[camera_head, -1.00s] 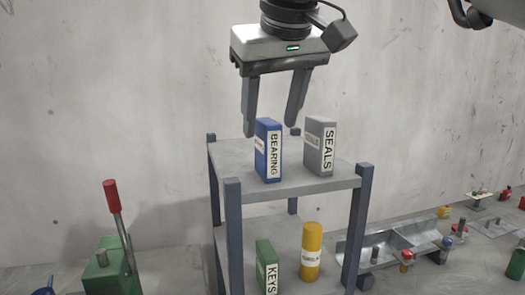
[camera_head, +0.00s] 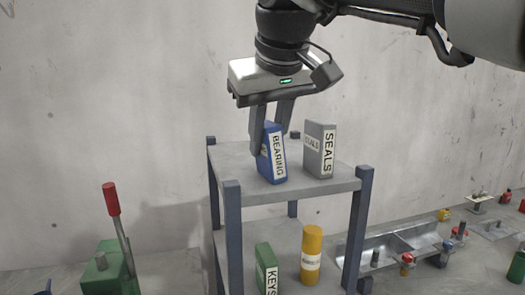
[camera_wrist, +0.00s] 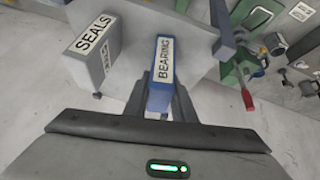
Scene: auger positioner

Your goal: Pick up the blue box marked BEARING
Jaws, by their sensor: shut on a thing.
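The blue box marked BEARING (camera_head: 272,158) stands on the upper shelf of a small rack, slightly tilted in the head view. My gripper (camera_head: 268,138) is above it with its fingers down around the box, shut on it. In the wrist view the blue box (camera_wrist: 162,75) lies between the fingers (camera_wrist: 160,100), its BEARING label facing up in the picture. Whether its base still touches the shelf is hard to tell.
A grey SEALS box (camera_head: 320,150) stands close to the right on the same shelf (camera_head: 230,160). Below are a green KEYS box (camera_head: 266,270) and a yellow cylinder (camera_head: 311,255). A green block with a red-handled lever (camera_head: 112,200) stands at left.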

